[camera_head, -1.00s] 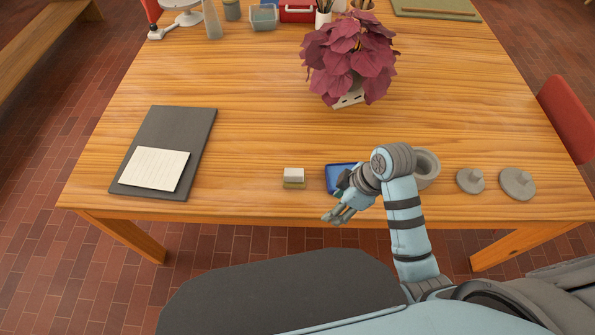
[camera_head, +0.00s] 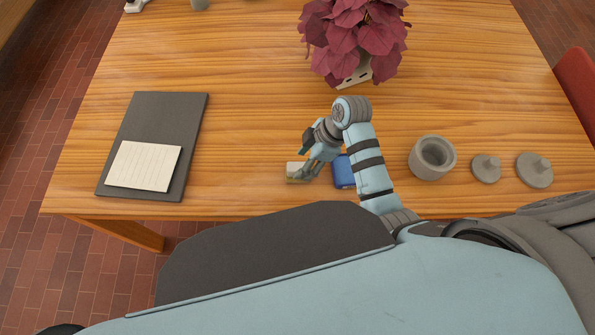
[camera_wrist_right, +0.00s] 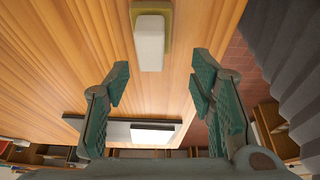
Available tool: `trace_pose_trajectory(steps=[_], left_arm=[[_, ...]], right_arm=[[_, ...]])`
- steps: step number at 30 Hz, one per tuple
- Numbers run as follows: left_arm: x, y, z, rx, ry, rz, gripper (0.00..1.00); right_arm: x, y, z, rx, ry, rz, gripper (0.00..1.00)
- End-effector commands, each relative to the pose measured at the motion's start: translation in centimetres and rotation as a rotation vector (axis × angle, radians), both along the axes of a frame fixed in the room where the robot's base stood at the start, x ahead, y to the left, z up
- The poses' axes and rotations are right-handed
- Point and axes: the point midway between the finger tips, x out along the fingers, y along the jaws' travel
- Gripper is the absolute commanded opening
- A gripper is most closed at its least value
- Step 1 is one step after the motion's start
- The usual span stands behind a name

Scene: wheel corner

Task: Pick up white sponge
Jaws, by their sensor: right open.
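The white sponge (camera_head: 293,168) lies on the wooden table near its front edge, on top of a tan-green block or layer. In the right wrist view, the white sponge (camera_wrist_right: 150,42) shows at the top, ahead of and between the finger directions. My left gripper is out of view.
A blue object (camera_head: 343,172) lies just right of the gripper, partly hidden by my arm. A grey bowl (camera_head: 432,158) and two grey lidded discs stand further right. A dark board (camera_head: 165,115) with paper (camera_head: 145,165) lies left. A red-leaved plant (camera_head: 355,40) stands behind.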

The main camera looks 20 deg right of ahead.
Motion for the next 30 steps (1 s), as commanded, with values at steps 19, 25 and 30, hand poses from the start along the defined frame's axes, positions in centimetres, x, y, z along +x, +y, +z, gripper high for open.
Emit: trace_pose_trajectory(steps=[19,25,30], left_arm=[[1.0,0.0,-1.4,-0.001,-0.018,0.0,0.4],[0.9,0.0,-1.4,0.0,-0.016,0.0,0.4],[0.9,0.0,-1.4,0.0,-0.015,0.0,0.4]], right_arm=[[1.1,1.6,-5.3,0.0,-0.001,0.003,0.36],[1.1,1.6,-5.2,0.0,-0.001,0.003,0.04],[1.0,1.6,-5.3,0.0,0.0,0.003,0.0]])
